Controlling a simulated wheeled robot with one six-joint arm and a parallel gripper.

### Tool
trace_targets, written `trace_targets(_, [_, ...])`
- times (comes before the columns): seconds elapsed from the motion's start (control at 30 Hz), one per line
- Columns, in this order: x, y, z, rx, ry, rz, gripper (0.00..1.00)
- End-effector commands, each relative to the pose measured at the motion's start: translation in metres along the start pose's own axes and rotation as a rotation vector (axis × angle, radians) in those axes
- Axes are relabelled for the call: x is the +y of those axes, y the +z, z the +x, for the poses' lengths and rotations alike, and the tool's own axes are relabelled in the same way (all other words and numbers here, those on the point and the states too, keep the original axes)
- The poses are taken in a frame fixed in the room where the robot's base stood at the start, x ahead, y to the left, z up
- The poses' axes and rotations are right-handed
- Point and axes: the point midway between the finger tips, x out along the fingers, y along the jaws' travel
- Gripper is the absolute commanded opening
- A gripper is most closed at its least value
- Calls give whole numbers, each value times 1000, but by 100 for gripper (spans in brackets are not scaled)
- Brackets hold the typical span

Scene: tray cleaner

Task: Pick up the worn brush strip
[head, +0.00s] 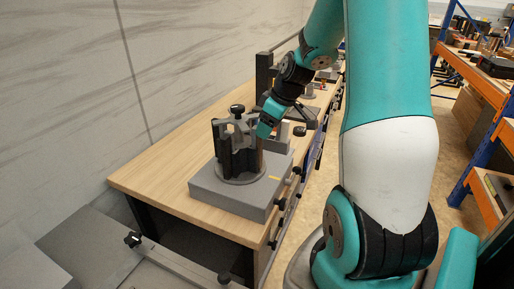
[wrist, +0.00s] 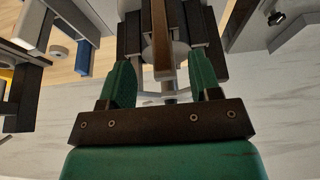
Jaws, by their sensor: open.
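A brown strip (wrist: 163,45), which looks like the worn brush strip, stands out among dark strips (wrist: 131,40) in the wrist view. The dark strips (head: 224,150) ring a grey round holder (head: 240,178) with a black knob on top (head: 237,109). The holder sits on a grey block on the bench. My gripper (wrist: 163,75) is open, its two green fingers apart on either side of the strip's line. No finger visibly touches the strip. In the head view my gripper (head: 264,128) is at the upper right of the holder and hides part of it.
The grey block (head: 232,201) rests on the wooden bench (head: 160,170), with bare wood at its left. More fixtures stand farther back along the bench. A wall (head: 60,90) runs at the left. Orange and blue shelving (head: 480,135) stands at the right.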

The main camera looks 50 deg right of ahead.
Motion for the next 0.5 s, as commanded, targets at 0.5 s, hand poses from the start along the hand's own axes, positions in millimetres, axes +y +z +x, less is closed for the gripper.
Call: trace_targets(0.5, [-1,-1,48,-1,-1,0,57])
